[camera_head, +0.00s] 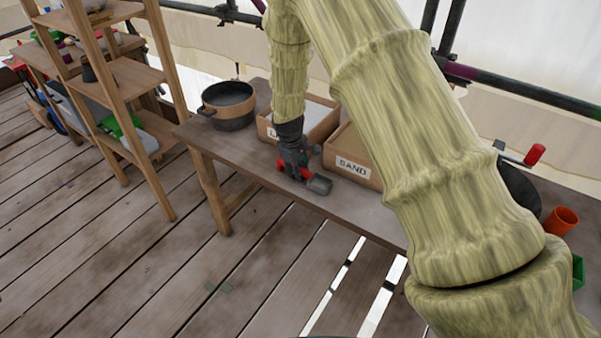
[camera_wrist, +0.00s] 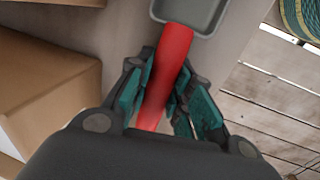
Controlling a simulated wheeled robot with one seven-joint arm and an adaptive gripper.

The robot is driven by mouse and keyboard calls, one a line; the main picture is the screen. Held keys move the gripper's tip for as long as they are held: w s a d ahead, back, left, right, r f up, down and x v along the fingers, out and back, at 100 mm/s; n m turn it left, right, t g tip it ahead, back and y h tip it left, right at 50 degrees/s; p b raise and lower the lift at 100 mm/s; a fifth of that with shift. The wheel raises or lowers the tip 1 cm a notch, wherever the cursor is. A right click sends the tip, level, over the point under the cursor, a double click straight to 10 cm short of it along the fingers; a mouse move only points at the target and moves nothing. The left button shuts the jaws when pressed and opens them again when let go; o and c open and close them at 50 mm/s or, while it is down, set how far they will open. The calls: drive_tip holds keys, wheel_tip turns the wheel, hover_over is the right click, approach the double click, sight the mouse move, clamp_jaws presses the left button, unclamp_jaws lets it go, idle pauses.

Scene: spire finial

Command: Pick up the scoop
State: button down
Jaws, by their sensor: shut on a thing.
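The scoop has a red handle and a grey metal head. In the head view its grey head (camera_head: 319,184) shows at the front edge of the table, just right of my gripper (camera_head: 291,168). In the wrist view the scoop's red handle (camera_wrist: 168,68) runs between the teal finger pads of my gripper (camera_wrist: 165,90), with the grey head at the top. My gripper points down and is shut on the handle. I cannot tell whether the scoop rests on the table or is slightly above it.
The wooden table (camera_head: 230,153) holds a box labelled SAND (camera_head: 353,166), another box behind my arm, and a dark pot (camera_head: 229,104) at the left. An orange cup (camera_head: 561,221) stands at the right. A wooden shelf (camera_head: 125,95) is at the left. The plank floor in front is mostly clear.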

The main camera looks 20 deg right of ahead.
drive_tip(key=shift+r, duration=0.8)
drive_tip(key=shift+r+b, duration=0.5)
drive_tip(key=shift+r, duration=0.45)
drive_tip(key=s+a+b, duration=0.1)
drive_tip(key=s+a, duration=0.1)
drive_tip(key=s, duration=0.5)
drive_tip(key=s+a+r+b, duration=0.1)
drive_tip(key=s+a, duration=0.2)
drive_tip(key=s, duration=0.5)
drive_tip(key=shift+a+r, duration=0.25)
drive_tip(key=shift+r, duration=0.05)
